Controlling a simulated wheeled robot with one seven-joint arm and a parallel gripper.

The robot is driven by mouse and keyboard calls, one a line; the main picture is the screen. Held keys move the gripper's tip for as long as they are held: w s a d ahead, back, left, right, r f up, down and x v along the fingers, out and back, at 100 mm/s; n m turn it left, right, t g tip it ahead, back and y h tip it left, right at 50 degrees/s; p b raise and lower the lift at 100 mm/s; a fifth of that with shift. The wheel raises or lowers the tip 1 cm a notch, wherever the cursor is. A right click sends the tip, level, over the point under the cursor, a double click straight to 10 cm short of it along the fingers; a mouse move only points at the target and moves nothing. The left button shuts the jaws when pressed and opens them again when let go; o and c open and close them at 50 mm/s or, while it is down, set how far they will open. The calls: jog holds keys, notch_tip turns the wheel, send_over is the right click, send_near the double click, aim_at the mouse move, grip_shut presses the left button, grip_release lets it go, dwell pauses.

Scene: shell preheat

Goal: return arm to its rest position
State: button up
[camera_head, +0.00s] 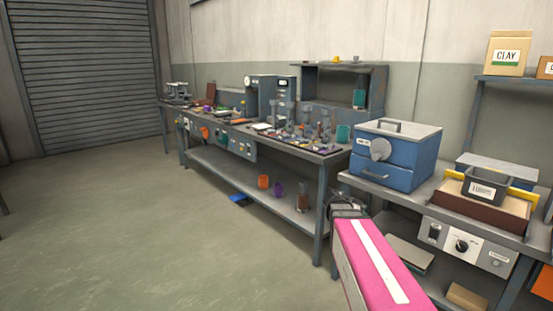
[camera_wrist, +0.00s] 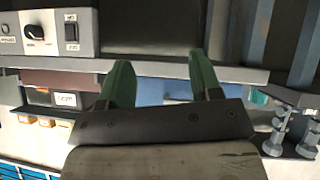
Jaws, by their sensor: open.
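My gripper (camera_wrist: 163,82) is open in the wrist view, its two green fingers wide apart with nothing held between them. In the head view my pink arm reaches up from the bottom, and the dark wrist end (camera_head: 348,207) shows at the near end of the right bench. The fingers cannot be made out there. In the wrist view a grey bench edge (camera_wrist: 190,70) runs behind the fingers. I cannot tell how far away it is.
A blue box with a dial (camera_head: 395,155) stands on the right bench, beside a grey labelled bin (camera_head: 487,188). A control panel (camera_head: 465,244) is on that bench's front. The long bench (camera_head: 300,145) is crowded with tools. The floor (camera_head: 130,220) at left is clear.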

jog(key=s+a+f+n+g+y, duration=0.5)
jog(key=s+a+f+n+y, duration=0.3)
jog(key=s+a+f, duration=0.6)
jog(key=s+y, duration=0.1)
jog(key=s, duration=0.1)
jog(key=shift+s+n+g, duration=0.3)
jog(key=shift+s, duration=0.1)
jog(key=shift+a, duration=0.1)
